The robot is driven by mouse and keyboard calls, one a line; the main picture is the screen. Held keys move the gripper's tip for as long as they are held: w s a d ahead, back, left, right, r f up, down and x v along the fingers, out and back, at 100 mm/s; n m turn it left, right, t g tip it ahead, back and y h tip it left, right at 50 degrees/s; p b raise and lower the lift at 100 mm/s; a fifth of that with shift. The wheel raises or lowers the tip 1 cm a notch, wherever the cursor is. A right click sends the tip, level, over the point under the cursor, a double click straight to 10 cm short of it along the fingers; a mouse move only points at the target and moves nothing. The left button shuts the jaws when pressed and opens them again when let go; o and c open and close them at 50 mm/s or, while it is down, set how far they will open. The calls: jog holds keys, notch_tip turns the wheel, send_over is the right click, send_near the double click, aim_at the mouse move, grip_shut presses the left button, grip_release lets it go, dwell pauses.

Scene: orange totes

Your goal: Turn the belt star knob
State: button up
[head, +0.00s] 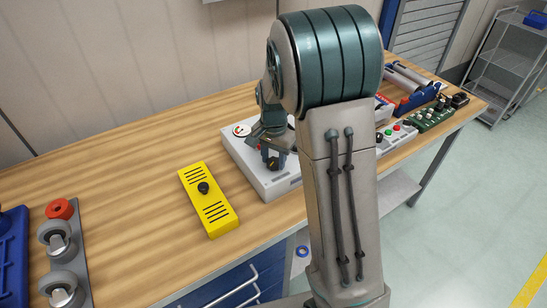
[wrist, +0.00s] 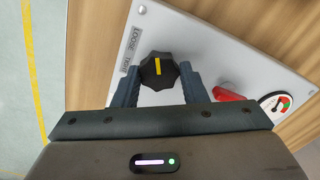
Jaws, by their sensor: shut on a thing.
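The star knob (wrist: 158,67) is black and lobed with a yellow stripe, on a light panel box (wrist: 215,45) in the wrist view. My gripper (wrist: 160,78) has one finger on each side of the knob and is shut on it. The stripe runs nearly up and down in the wrist view. Printed text beside the knob includes "LOOSE". In the head view the panel box (head: 239,152) stands on the bench, and my gripper (head: 271,154) reaches down to it. My arm hides part of the box there.
A red handle (wrist: 232,92) and a round gauge (wrist: 277,104) sit on the same panel. A yellow box (head: 218,211) with a black knob stands left of it on the wooden bench (head: 120,150). Casters (head: 62,262) lie far left. A green unit (head: 432,118) stands to the right.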

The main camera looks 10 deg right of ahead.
aim_at(273, 161)
jog(key=shift+r+m, duration=0.1)
jog(key=shift+m, duration=0.4)
jog(key=o, duration=1)
notch_tip(273, 161, up, 14)
jog(key=shift+a+f+b, duration=0.1)
jog(key=shift+b, duration=0.4)
